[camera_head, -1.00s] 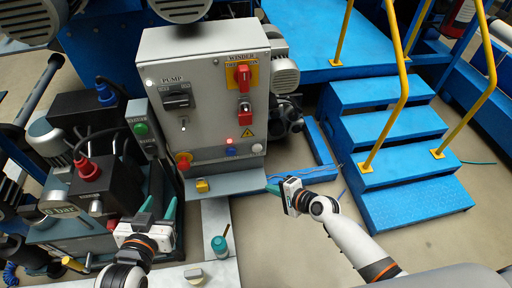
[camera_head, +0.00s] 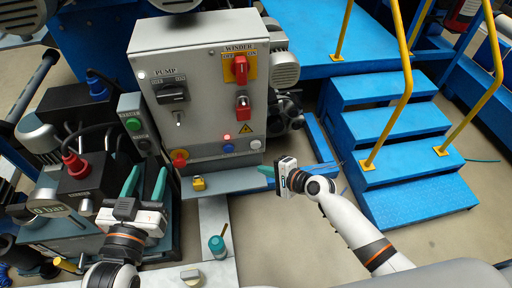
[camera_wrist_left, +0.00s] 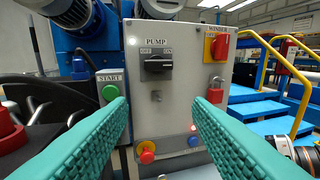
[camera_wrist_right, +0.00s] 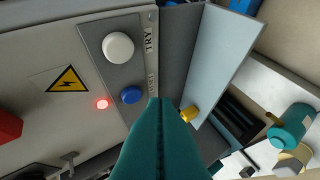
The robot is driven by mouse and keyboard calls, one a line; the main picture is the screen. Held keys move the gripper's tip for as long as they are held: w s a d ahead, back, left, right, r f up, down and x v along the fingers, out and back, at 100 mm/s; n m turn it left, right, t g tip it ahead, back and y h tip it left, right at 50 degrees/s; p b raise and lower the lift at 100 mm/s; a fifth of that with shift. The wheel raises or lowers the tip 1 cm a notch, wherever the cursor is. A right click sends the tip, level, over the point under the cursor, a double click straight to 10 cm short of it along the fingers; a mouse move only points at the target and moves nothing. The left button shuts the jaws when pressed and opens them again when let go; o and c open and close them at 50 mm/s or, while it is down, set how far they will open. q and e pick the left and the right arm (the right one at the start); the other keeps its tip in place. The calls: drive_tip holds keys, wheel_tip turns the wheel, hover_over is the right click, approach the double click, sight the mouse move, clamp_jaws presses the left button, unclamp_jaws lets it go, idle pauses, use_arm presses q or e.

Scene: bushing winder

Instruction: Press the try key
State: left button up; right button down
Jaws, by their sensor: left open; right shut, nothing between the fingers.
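The try key is the white round button (camera_wrist_right: 118,46) beside the TRY label (camera_wrist_right: 149,40) in the right wrist view. In the head view this white button (camera_head: 255,144) sits at the lower right of the grey control cabinet (camera_head: 205,125). A blue button (camera_wrist_right: 132,95) is beside it. My right gripper (camera_head: 265,170) is shut and empty, just below and in front of the white button, apart from it. Its teal fingers (camera_wrist_right: 158,105) point toward the panel near the blue button. My left gripper (camera_head: 146,180) is open and empty, left of the cabinet, below the green START button (camera_head: 133,124).
The cabinet carries a pump switch (camera_head: 172,94), a red winder switch (camera_head: 240,68), a red padlock (camera_head: 243,106) and a red-yellow stop knob (camera_head: 180,158). A grey ledge (camera_head: 225,180) runs below it. Blue steps (camera_head: 395,140) with yellow rails stand at right.

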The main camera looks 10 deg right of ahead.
sight(256, 145)
use_arm(q)
drive_tip(key=s+r+t+h+b, duration=0.2)
drive_tip(key=s+r+t, duration=0.1)
drive_tip(key=r+t, duration=0.5)
drive_tip(key=shift+d+r+h+b, duration=0.35)
drive_tip(key=shift+d+r+h, duration=0.05)
drive_tip(key=shift+r, duration=0.7)
use_arm(e)
drive_tip(key=w, duration=0.6)
drive_tip(key=shift+w, duration=0.2)
use_arm(q)
drive_tip(key=shift+s, duration=0.1)
use_arm(e)
drive_tip(key=shift+w, duration=0.1)
use_arm(q)
drive_tip(key=shift+s+r, duration=0.15)
drive_tip(key=shift+s, duration=0.05)
use_arm(e)
drive_tip(key=shift+w, duration=0.3)
